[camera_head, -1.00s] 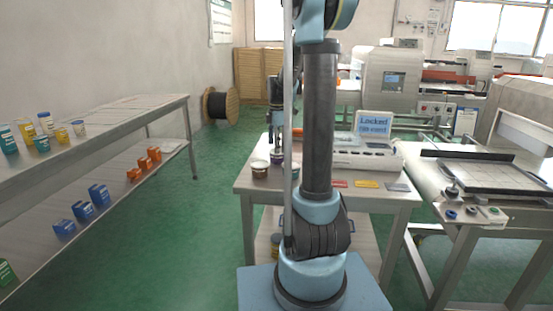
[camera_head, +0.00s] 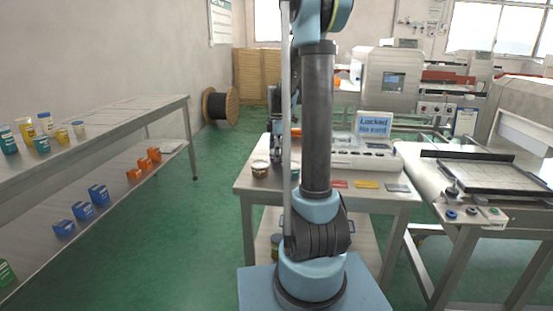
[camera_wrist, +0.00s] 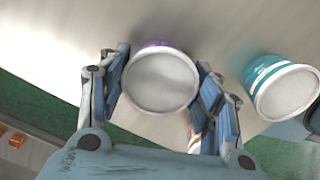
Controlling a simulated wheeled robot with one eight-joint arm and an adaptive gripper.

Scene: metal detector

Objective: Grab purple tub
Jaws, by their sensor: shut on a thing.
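The purple tub (camera_wrist: 160,80) has a round white lid and a narrow purple band at its far side in the wrist view. My gripper (camera_wrist: 163,84) has a finger on either side of it and is shut on it. In the head view my gripper (camera_head: 276,125) is partly behind my arm, above the left part of the small table (camera_head: 250,186). The tub is hard to make out there.
A teal tub (camera_wrist: 283,88) with a white lid stands right of my gripper. A small light-lidded tub (camera_head: 260,169) sits near the table's left edge. A white machine (camera_head: 362,153) with a "Locked" screen stands on the table. A long shelf (camera_head: 130,116) is at left.

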